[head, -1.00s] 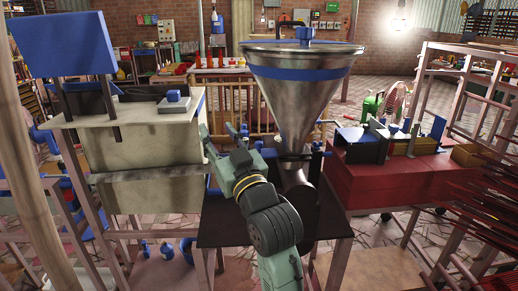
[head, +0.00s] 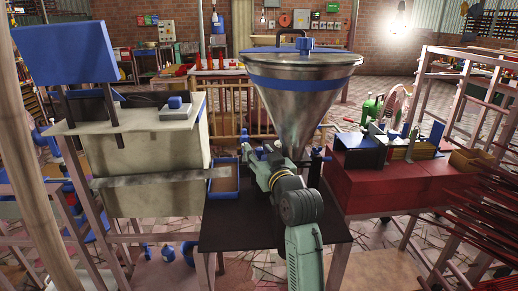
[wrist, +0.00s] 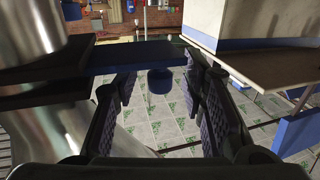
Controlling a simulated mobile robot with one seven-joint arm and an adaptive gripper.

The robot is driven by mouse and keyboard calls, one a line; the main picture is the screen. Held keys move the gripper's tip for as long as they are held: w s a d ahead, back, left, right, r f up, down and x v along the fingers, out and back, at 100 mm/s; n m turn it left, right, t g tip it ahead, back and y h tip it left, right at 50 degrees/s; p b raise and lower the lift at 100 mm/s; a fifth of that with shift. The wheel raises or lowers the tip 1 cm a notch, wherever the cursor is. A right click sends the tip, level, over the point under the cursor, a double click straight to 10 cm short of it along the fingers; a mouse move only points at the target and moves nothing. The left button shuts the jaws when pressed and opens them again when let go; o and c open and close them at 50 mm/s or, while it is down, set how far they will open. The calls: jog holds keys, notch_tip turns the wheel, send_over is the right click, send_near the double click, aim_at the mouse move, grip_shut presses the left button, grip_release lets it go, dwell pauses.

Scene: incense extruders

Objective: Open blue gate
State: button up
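In the wrist view a flat blue plate (wrist: 140,58), likely the blue gate, sticks out from beside the shiny metal hopper at left. A short blue knob (wrist: 159,82) hangs below it. My gripper (wrist: 158,98) is open, its two dark fingers on either side of the knob, with a gap visible on both sides. In the head view my gripper (head: 259,152) is just left of the lower end of the metal hopper cone (head: 300,110). My arm and the cone hide the gate there, and I cannot make it out clearly.
A dark table (head: 240,228) is under my arm. A blue-rimmed tray (head: 236,182) lies left of my gripper, beside a beige cabinet (head: 150,155). A red machine (head: 385,188) stands at right. A beige surface (wrist: 285,70) is close at right in the wrist view.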

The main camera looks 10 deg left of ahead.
jog(key=shift+w+a, duration=0.25)
jog(key=shift+w, duration=0.1)
jog(key=shift+c, duration=0.3)
jog(key=c, duration=0.5)
jog(key=shift+d, duration=0.1)
grip_shut()
